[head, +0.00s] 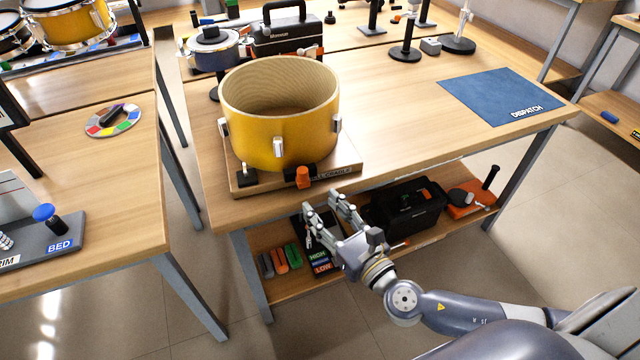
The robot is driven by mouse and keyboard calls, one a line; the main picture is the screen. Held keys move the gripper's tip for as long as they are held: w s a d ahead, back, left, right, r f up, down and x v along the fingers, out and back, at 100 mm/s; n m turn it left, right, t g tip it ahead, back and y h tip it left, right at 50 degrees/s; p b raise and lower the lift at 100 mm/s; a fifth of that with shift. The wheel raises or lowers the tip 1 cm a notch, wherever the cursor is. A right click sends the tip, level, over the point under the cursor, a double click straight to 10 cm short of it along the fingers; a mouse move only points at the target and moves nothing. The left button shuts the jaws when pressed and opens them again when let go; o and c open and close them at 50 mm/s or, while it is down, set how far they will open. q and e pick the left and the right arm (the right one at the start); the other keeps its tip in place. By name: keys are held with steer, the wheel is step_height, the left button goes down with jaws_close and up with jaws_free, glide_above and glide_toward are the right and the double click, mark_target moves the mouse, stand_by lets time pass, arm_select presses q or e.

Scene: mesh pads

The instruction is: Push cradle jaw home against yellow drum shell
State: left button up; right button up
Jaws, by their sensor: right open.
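The yellow drum shell (255,130), open at the top with silver lugs, stands upright on the wooden cradle board (240,189) at the front of the middle bench. A black block with an orange handle (302,177) sits at the cradle's front edge, close to the shell; it looks like the cradle jaw. I cannot tell whether it touches the shell. Another black block (246,178) with a light peg is at the front left corner. My right gripper (322,201) is open and empty, just in front of and below the orange handle. My left gripper is not in view.
A blue dispatch mat (500,95) lies at the bench's right end. A black case (288,35) and a small drum (212,50) stand behind the shell. A lower shelf (350,270) holds a black toolbox (405,212). Bare bench lies right of the cradle.

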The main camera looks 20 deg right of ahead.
mark_target(306, 178)
steer(key=shift+m+h, duration=0.4)
steer(key=shift+h, duration=0.2)
steer(key=w, duration=1)
steer(key=shift+a+f, duration=0.2)
steer(key=shift+f, duration=0.05)
